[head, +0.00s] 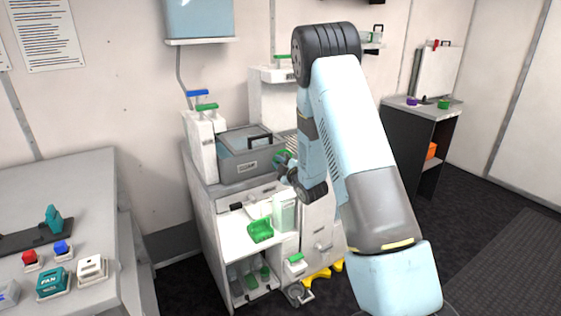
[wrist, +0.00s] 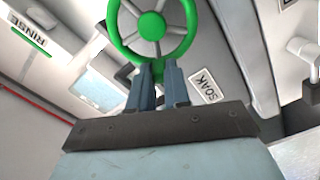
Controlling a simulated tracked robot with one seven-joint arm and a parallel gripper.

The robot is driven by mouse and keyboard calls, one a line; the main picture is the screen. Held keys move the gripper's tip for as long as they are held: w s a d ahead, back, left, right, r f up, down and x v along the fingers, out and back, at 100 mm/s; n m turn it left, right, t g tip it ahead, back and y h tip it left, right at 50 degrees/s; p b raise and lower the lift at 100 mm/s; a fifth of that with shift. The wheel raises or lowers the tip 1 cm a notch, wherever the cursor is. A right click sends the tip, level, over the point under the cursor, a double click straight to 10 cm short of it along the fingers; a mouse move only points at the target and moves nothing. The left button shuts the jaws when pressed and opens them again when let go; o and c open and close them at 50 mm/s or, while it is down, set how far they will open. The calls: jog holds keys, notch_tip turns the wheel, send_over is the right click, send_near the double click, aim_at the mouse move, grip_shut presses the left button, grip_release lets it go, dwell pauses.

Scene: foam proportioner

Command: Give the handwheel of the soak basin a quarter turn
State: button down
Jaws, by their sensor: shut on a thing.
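My gripper (wrist: 157,70) is shut on the lower part of the green rim, with one finger on each side. In the head view my gripper (head: 286,167) is at the front of the white workstation, right of the grey lidded box. My arm hides part of that area, and the wheel is barely visible there.
A RINSE label (wrist: 28,35) is at the left of the wrist view. In the head view, a green tray (head: 260,231) stands on the workstation shelf below my gripper. A console with buttons (head: 52,282) is at the left. Dark floor is clear at the right.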

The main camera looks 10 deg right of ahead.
jog(key=n, duration=0.2)
jog(key=f+n, duration=0.1)
jog(key=a+f+n, duration=0.1)
jog(key=n, duration=0.1)
jog(key=shift+s+a+n, duration=0.1)
jog(key=shift+n, duration=0.2)
jog(key=shift+f, duration=0.15)
jog(key=c, duration=1.1)
grip_release()
jog(key=shift+d, duration=0.2)
jog(key=v, duration=1.3)
jog(key=shift+s, duration=0.3)
